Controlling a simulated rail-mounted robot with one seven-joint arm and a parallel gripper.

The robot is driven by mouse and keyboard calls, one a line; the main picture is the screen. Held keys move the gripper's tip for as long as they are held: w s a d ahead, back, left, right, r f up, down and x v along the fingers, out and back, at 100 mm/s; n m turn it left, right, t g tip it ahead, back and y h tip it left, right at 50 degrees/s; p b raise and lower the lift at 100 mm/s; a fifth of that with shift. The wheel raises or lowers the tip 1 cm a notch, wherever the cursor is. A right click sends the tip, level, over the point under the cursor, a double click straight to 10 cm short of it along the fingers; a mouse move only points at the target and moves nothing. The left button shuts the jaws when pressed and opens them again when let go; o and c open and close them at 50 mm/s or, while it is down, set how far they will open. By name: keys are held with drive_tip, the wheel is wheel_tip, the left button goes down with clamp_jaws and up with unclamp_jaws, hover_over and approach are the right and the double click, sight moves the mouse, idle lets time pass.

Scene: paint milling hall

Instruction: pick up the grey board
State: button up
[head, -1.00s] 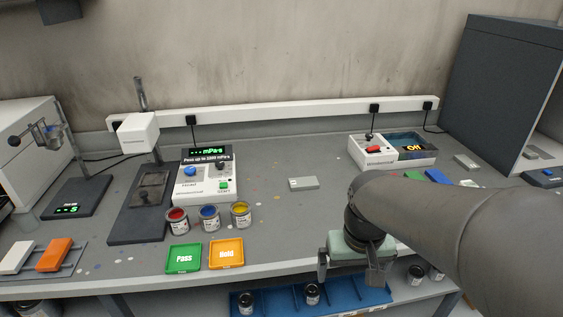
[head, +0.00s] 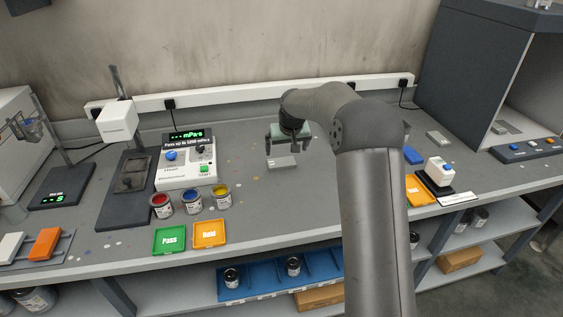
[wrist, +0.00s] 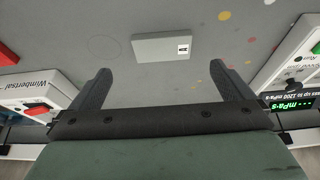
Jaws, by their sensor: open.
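A small grey board (head: 283,163) lies flat on the grey bench, right of the viscosity meter. In the wrist view the grey board (wrist: 150,48) lies beyond the fingertips, between their lines, with a small black-and-white label at its right end. My gripper (head: 287,147) is open and empty, just behind and above the board in the head view. In the wrist view both fingers of my gripper (wrist: 160,70) are spread wider than the board is long, and they do not touch it.
The meter (head: 186,170) and several paint cans (head: 191,202) stand left of the board. Green Pass (head: 170,239) and orange Hold (head: 210,234) trays lie at the front edge. Another grey piece (head: 437,138) lies far right.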

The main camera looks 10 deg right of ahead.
sight(283, 165)
drive_tip(key=p+x, duration=0.3)
drive_tip(key=x, duration=0.7)
drive_tip(key=shift+a+f, duration=0.15)
drive_tip(key=c, duration=0.8)
